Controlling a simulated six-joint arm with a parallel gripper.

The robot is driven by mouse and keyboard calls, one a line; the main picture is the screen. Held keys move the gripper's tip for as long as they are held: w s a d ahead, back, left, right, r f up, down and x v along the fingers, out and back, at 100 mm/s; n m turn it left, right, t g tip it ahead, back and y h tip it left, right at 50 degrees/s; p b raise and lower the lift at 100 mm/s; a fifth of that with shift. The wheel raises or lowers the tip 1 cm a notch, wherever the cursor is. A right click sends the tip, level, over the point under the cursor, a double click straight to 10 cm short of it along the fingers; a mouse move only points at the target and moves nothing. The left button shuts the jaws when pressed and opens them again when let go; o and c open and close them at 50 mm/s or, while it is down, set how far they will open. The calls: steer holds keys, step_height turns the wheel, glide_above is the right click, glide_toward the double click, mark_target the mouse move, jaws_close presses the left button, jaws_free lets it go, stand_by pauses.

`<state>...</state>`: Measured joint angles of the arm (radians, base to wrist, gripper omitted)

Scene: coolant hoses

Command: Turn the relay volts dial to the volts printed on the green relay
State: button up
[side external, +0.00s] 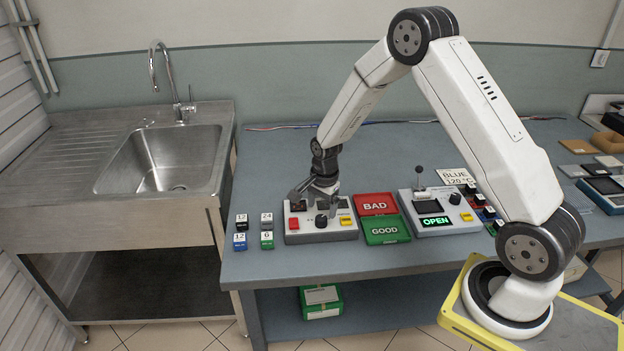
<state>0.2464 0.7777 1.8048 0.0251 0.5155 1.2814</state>
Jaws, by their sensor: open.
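The green relay (267,241) stands at the front left of the bench, in a small group of relays. Its white top seems to read 6, in small print. A light grey tester box (293,238) stands to its right, with a red button, a yellow button, a dark display and a black dial (321,221). I take this dial to be the volts dial; its scale and pointer are too small to read. My gripper (314,198) is open and empty, pointing down over the back of the box, just behind the dial. It partly hides the display. I cannot tell whether it touches anything.
Other relays (240,241) stand by the green one. Right of the box lie a red BAD tray (376,202) and a green GOOD tray (386,231). A second box (425,226) shows OPEN and has a lever. A sink (160,160) is at the left.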

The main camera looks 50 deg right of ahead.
mark_target(321, 218)
steer(key=shift+w+f, duration=0.1)
steer(key=shift+f, duration=2.05)
jaws_close()
